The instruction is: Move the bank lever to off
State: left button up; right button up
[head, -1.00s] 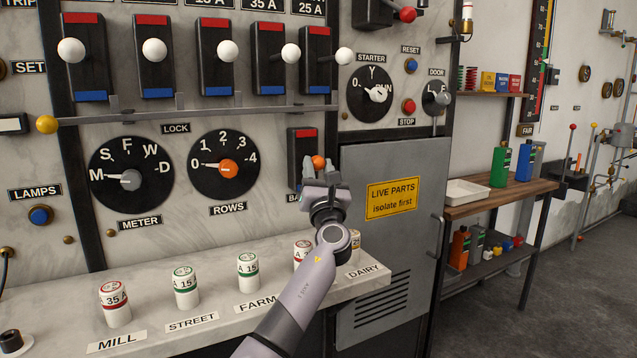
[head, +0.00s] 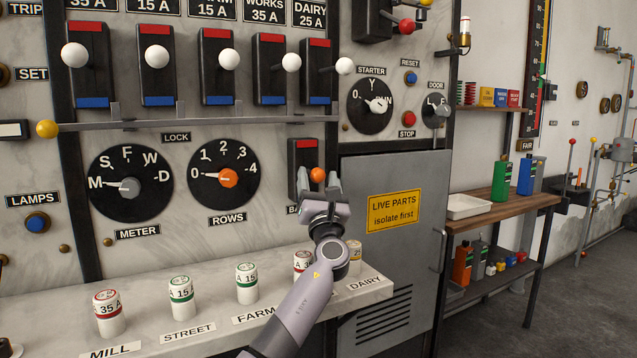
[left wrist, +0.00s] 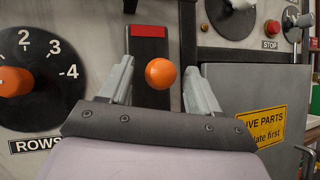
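The bank lever has an orange ball knob (head: 317,175) in front of a dark plate with a red upper end (head: 306,144), low on the marble panel. Its label below is mostly hidden by my gripper. My left gripper (head: 319,184) is open, with a finger on each side of the knob. In the left wrist view the orange knob (left wrist: 160,73) sits between the two spread grey fingers (left wrist: 157,88), with a gap on both sides. The lower part of the lever plate is hidden. My right gripper is not in view.
Above are several white-knobbed switches and a horizontal rail (head: 200,122). The orange ROWS dial (head: 226,178) is left of the lever. A grey cabinet door (head: 394,250) is on the right. A marble shelf (head: 215,318) with labelled fuses lies below.

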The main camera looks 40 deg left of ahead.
pick_arm(q)
jog(key=shift+s+d+f, duration=0.25)
jog(key=shift+d+f, duration=0.1)
jog(key=shift+f, duration=0.05)
jog(key=v, duration=0.6)
jog(key=shift+s+r, duration=0.1)
jog(key=shift+s, duration=0.05)
dwell(0.3)
